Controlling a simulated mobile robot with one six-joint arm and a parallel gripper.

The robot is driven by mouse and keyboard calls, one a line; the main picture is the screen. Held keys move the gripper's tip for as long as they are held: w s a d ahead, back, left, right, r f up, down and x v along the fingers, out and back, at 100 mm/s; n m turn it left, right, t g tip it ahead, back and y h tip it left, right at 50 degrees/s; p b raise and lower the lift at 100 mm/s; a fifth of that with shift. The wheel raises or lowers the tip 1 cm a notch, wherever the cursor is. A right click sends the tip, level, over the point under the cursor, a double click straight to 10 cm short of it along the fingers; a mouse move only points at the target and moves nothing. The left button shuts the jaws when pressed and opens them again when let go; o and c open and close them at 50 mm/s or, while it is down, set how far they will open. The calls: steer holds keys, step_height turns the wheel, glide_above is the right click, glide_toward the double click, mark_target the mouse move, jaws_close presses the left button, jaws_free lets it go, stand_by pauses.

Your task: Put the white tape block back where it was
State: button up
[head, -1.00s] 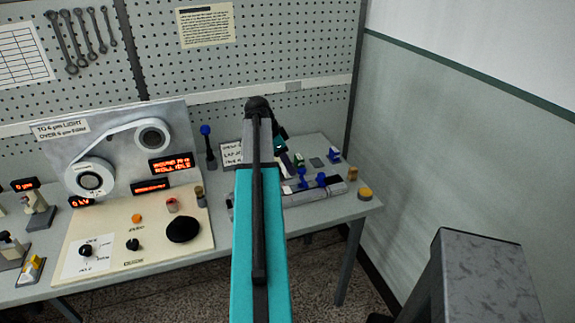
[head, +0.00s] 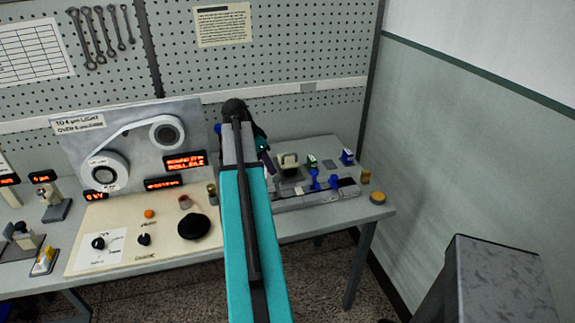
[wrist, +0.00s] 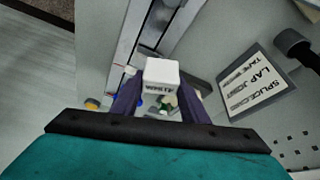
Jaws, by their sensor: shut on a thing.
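The white tape block (wrist: 162,76) is between the purple fingers of my gripper (wrist: 160,98) in the wrist view, with dark lettering on its near face. In the head view the white block (head: 288,159) shows at the right of my gripper's fingers (head: 268,163), above or on a dark grey pad (head: 291,176). My gripper is shut on the block. Whether the block touches the pad is hard to tell. My arm hides part of the bench at its left.
A splice rail with blue knobs (head: 316,182) lies in front of the block. A green-and-white block (head: 311,160), an empty-looking dark pad (head: 329,164) and a blue block (head: 347,157) stand to the right. A splice lap joint card (wrist: 255,82) lies close by.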

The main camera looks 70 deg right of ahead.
steer(key=w+a+r+n+t+b, duration=0.3)
steer(key=w+a+n, duration=0.9)
steer(key=w+a, duration=1.35)
steer(key=w+a+n+t+y, duration=0.2)
steer(key=w+a+n, duration=0.2)
steer(key=a, duration=1.4)
steer(key=w+a+r+n+t+y, duration=0.1)
steer(key=w+a+n, duration=0.3)
steer(key=a, duration=1.4)
steer(key=n+b, duration=0.1)
steer(key=n, duration=0.3)
steer(key=shift+t+y, duration=0.4)
steer(key=shift+d, duration=0.1)
